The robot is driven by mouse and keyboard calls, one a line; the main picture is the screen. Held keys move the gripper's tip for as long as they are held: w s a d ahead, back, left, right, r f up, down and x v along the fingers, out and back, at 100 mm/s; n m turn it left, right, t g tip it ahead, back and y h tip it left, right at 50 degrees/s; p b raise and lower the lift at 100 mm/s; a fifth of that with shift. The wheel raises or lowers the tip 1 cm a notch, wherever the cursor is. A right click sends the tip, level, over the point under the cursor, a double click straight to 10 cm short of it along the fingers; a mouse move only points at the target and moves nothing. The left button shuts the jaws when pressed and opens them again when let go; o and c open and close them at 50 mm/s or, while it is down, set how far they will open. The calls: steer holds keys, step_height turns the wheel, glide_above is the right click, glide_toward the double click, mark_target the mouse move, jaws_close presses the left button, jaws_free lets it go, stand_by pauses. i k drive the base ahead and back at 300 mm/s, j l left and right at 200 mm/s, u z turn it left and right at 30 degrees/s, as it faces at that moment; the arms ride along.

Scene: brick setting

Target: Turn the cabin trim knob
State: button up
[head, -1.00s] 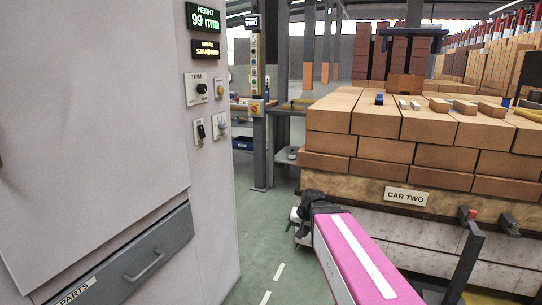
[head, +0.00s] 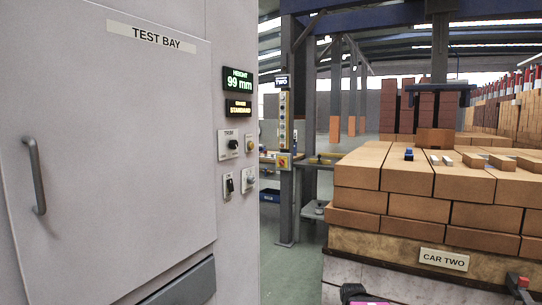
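The trim knob (head: 233,144) is a small black knob on a pale plate marked TRIM, on the narrow side face of the grey cabin (head: 120,160). It sits below the green HEIGHT display (head: 238,79), reading 99 mm, and a yellow display (head: 238,108) reading STANDARD. My arm shows only as a dark and pink piece at the bottom edge of the head view, low and to the right of the knob, well apart from it. The gripper's fingers cannot be made out.
A black switch (head: 229,186) and two small round controls (head: 250,179) sit near the knob. The cabin door has a handle (head: 37,175) and a TEST BAY label. A brick-loaded car (head: 443,261) marked CAR TWO stands at right. Floor (head: 290,270) between is clear.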

mark_target(233, 144)
steer(key=j+u, duration=0.1)
steer(key=u, duration=0.35)
steer(key=l+u, duration=0.1)
steer(key=u, duration=0.4)
